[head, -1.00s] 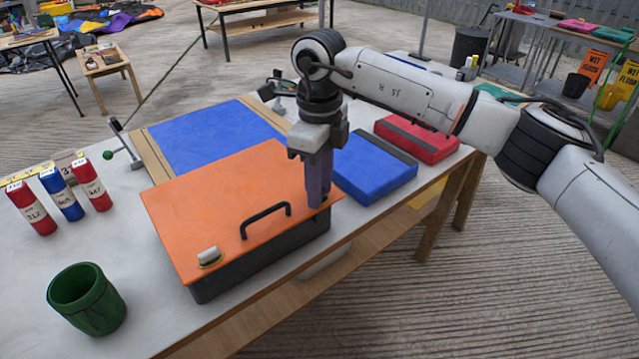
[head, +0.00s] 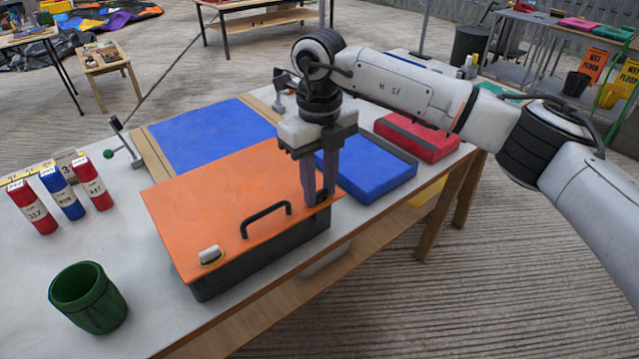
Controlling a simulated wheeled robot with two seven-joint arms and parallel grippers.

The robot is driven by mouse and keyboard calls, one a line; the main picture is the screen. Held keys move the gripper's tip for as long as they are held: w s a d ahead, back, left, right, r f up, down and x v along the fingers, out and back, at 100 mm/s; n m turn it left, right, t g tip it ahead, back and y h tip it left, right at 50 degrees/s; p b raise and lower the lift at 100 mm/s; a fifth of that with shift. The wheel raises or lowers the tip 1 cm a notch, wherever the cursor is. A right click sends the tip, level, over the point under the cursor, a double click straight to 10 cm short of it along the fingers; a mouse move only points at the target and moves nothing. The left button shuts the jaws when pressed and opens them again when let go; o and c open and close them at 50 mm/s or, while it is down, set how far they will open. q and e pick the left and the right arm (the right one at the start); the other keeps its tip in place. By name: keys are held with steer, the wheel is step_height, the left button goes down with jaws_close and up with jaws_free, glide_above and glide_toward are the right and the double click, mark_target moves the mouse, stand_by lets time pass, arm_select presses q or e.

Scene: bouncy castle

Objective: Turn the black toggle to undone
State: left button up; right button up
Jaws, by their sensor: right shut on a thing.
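A dark box with an orange lid (head: 215,190) stands on the white worktop. My right gripper (head: 318,199) points down at the lid's right corner. Its two fingers are shut on the black toggle (head: 322,199) there; the toggle is small and mostly hidden between the fingertips, so its angle is hard to tell. A pale toggle (head: 210,255) in a brass-coloured ring sits at the lid's near corner. A black handle (head: 266,219) stands on the lid between the two toggles. My left gripper is not in view.
A green cup (head: 88,298) stands at the near left. A blue case (head: 366,171) and a red case (head: 417,138) lie right of the gripper. A blue panel (head: 210,135) lies behind the box.

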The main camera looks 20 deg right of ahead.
mark_target(320, 192)
steer(key=shift+r, duration=0.1)
steer(key=o, duration=1.1)
steer(key=shift+c, duration=0.2)
step_height(320, 192, up, 10)
steer(key=shift+r, duration=0.15)
